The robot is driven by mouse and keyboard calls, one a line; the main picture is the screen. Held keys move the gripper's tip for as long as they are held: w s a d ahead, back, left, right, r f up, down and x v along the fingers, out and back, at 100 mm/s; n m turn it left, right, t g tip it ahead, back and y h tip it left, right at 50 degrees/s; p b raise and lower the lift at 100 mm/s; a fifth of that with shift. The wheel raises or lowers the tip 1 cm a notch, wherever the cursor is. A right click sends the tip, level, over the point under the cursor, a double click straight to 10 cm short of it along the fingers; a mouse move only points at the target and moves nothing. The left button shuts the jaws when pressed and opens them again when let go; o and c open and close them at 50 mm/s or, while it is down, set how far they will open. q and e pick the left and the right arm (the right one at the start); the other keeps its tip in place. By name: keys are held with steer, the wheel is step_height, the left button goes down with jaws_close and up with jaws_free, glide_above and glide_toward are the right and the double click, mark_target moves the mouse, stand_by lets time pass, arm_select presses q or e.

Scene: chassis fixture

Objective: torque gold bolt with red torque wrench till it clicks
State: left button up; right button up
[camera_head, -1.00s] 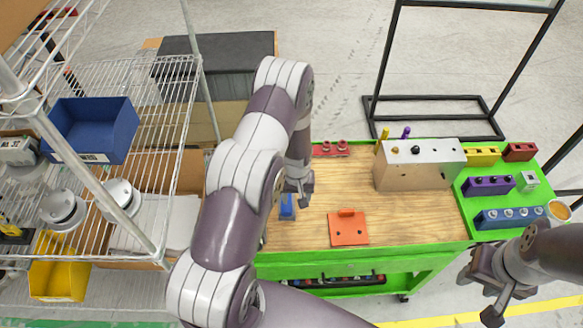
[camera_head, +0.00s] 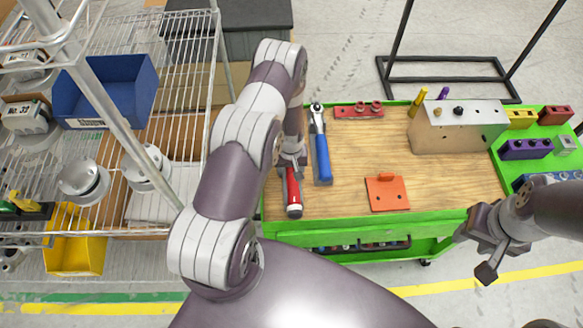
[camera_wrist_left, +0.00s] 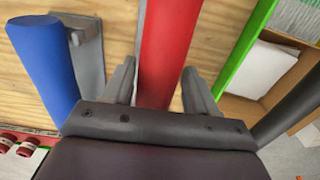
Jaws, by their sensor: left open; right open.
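The red torque wrench (camera_head: 293,196) lies on the wooden top near the left edge, its upper part hidden by my left arm. My left gripper (camera_head: 291,160) is over it. In the left wrist view the red handle (camera_wrist_left: 168,45) runs between the open fingers of my left gripper (camera_wrist_left: 160,88), with gaps on both sides. The gold bolt (camera_head: 437,112) appears to be the small gold head on top of the metal-faced block (camera_head: 460,138), beside a black one. My right gripper (camera_head: 476,253) is open and empty in front of the cart, at the right.
A blue-handled ratchet (camera_head: 322,155) lies right beside the red wrench; its handle (camera_wrist_left: 42,65) is close to my left finger. An orange plate (camera_head: 387,194) lies at the front middle. Bolt holders fill the green right end. A wire shelf (camera_head: 185,100) stands close on the left.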

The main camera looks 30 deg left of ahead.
arm_select(q)
steer(key=shift+d+r, duration=0.1)
steer(key=shift+d, duration=0.05)
steer(key=shift+c, duration=0.9)
steer(key=shift+d, duration=0.15)
jaws_close()
steer(key=shift+w+r, duration=0.1)
arm_select(e)
steer(key=shift+d+r, duration=0.1)
steer(key=shift+d, duration=0.15)
arm_select(q)
steer(key=shift+r+p, duration=0.25)
steer(key=shift+p, duration=0.05)
step_height(320, 180, up, 3)
steer(key=shift+r+p, duration=0.15)
steer(key=shift+p, duration=0.95)
steer(key=shift+r+p, duration=1)
steer(key=shift+r, duration=0.55)
arm_select(e)
steer(key=shift+w+r, duration=0.1)
steer(key=shift+r, duration=2.2)
